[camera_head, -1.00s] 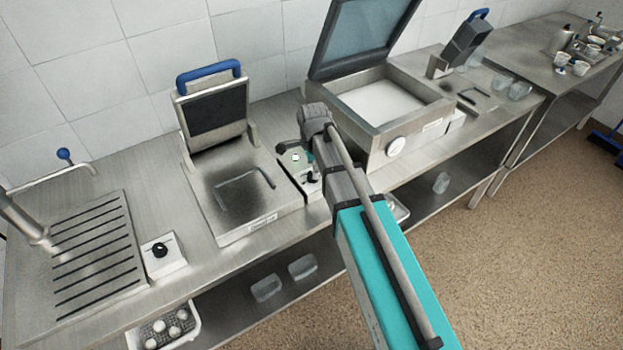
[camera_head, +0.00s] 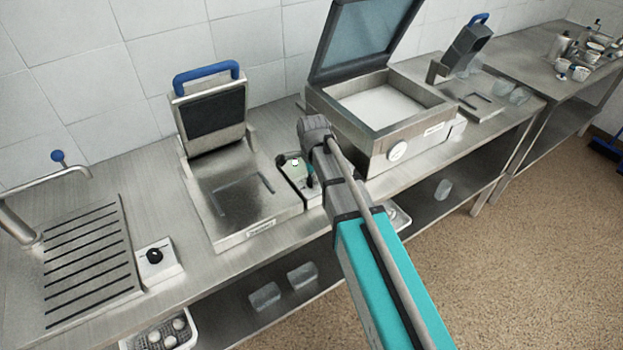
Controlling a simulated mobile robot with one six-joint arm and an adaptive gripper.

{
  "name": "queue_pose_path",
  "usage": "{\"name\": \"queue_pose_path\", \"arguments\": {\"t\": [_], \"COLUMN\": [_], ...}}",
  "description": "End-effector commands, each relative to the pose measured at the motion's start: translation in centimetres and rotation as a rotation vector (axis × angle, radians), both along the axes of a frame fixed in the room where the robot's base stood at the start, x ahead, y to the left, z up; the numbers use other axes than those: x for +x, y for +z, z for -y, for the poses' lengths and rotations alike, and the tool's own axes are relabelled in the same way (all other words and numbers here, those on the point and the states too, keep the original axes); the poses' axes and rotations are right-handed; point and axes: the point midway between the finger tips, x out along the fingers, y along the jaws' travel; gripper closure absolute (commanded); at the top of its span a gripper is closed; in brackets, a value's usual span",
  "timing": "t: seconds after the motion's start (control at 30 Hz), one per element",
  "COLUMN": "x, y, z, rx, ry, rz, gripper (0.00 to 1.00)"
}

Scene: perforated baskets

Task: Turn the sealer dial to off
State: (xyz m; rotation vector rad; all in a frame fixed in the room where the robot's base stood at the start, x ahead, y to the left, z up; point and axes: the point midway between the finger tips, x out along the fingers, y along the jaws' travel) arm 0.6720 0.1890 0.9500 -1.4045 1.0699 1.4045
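The machine with the raised dark glass lid, which looks like the sealer (camera_head: 372,146), stands mid-counter. A round white dial (camera_head: 397,151) is on its front face; the mark on it is too small to read. My arm reaches in from the lower right, and its grey wrist is left of this machine. My gripper (camera_head: 310,170) is mostly hidden by the wrist and arm, so its fingers cannot be made out. It is over a small control box (camera_head: 290,171) between the sealer and the press, well left of the white dial. The box is partly covered.
The press with a blue handle (camera_head: 207,73) stands left of my wrist. A control box with a black knob (camera_head: 154,255) is further left, beside a slotted drain plate (camera_head: 90,262). Another blue-handled device (camera_head: 462,50) stands to the right. Containers (camera_head: 265,297) sit on the lower shelf.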

Motion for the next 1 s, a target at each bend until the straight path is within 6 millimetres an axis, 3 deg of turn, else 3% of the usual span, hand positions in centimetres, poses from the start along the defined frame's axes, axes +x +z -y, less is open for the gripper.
{"name": "queue_pose_path", "arguments": {"t": [0.03, 0.33, 0.67, 1.0], "x": [0.0, -0.06, -0.1, -0.15], "y": [0.0, -0.01, -0.02, -0.03], "z": [0.0, 0.02, 0.12, 0.26], "rx": [0.0, 0.0, 0.0, -0.002], "ry": [0.0, 0.0, 0.029, 0.202], "rz": [0.0, -0.001, -0.003, -0.005], "gripper": [0.46, 1.0, 1.0, 1.0]}}
